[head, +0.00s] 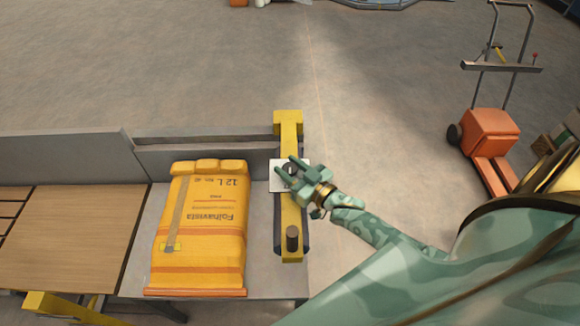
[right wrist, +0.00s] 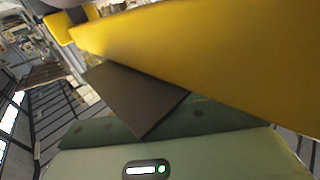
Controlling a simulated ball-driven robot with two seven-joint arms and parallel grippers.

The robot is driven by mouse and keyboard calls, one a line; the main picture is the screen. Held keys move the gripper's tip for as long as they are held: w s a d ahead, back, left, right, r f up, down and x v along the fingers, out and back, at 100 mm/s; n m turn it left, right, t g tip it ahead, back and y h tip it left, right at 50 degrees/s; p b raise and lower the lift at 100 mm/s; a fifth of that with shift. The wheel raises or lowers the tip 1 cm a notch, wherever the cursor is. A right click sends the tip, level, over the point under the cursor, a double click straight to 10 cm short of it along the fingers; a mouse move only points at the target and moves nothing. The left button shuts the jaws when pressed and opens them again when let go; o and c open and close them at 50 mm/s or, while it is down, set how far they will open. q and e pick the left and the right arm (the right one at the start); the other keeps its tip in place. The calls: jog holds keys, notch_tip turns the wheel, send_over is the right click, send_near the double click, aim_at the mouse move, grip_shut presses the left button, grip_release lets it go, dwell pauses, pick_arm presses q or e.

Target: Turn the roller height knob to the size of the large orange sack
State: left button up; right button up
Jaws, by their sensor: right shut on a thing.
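The large orange sack (head: 203,225), printed "12 L", lies flat on the grey table left of a yellow roller bar (head: 290,217). A white dial plate (head: 276,178) sits on the bar, its marks too small to read. My right gripper (head: 287,162) reaches in from the right over the plate and is shut on the roller height knob, which its fingers mostly cover. In the right wrist view, a dark flat-sided piece (right wrist: 135,98) shows by the gripper body, below the yellow bar. The knob's setting cannot be read. My left gripper is out of view.
A dark brown upright cylinder (head: 292,238) stands on the near part of the bar. A wooden-topped surface (head: 70,240) adjoins at left, with a low grey wall (head: 180,158) behind. An orange trolley (head: 490,135) stands on open floor at right.

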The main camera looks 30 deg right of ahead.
jog(key=o, duration=0.9)
jog(key=shift+o, duration=0.2)
jog(key=shift+s, duration=0.15)
jog(key=v, duration=1.6)
jog(key=shift+p, duration=0.35)
